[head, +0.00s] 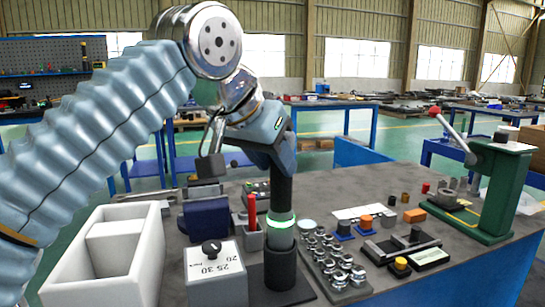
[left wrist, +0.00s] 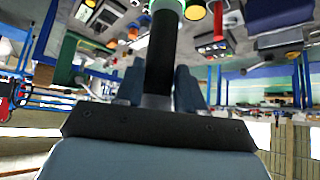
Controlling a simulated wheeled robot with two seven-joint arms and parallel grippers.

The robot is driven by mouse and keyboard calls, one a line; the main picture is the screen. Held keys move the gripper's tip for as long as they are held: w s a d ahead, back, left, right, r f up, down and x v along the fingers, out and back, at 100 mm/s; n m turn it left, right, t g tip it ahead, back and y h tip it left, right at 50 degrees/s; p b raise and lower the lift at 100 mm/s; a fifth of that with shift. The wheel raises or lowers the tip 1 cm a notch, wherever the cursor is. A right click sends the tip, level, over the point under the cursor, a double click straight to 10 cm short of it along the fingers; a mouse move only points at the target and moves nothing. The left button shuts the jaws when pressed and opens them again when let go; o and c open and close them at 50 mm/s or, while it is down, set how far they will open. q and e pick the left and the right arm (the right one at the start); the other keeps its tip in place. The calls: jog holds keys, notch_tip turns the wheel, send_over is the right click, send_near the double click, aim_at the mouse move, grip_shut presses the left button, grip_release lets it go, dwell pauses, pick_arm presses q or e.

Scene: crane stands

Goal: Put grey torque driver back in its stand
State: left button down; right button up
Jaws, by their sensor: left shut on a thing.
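The grey torque driver (head: 282,200) is a dark upright cylinder with a glowing green ring near its lower part. My left gripper (head: 283,158) is shut on its upper end, and the arm hides the very top. Below the ring, a short grey section meets a wider black cup-like stand (head: 281,270) on the bench. The driver lines up with the stand, but I cannot tell how deep it sits. In the left wrist view the driver (left wrist: 160,60) runs between the two fingers of my left gripper (left wrist: 158,88). My right gripper is not in view.
A white box with a black knob (head: 215,272) stands left of the stand, and a red-handled tool (head: 253,212) behind it. A tray of metal sockets (head: 340,268) is close on the right. A white bin (head: 110,262) is at left, a green press (head: 492,190) at right.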

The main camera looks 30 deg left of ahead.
pick_arm(q)
jog(key=shift+f+b, duration=0.95)
jog(key=shift+f, duration=0.2)
jog(key=c, duration=0.7)
grip_release()
jog(key=shift+o, duration=0.5)
jog(key=shift+p+v, duration=1.7)
jog(key=shift+v, duration=0.75)
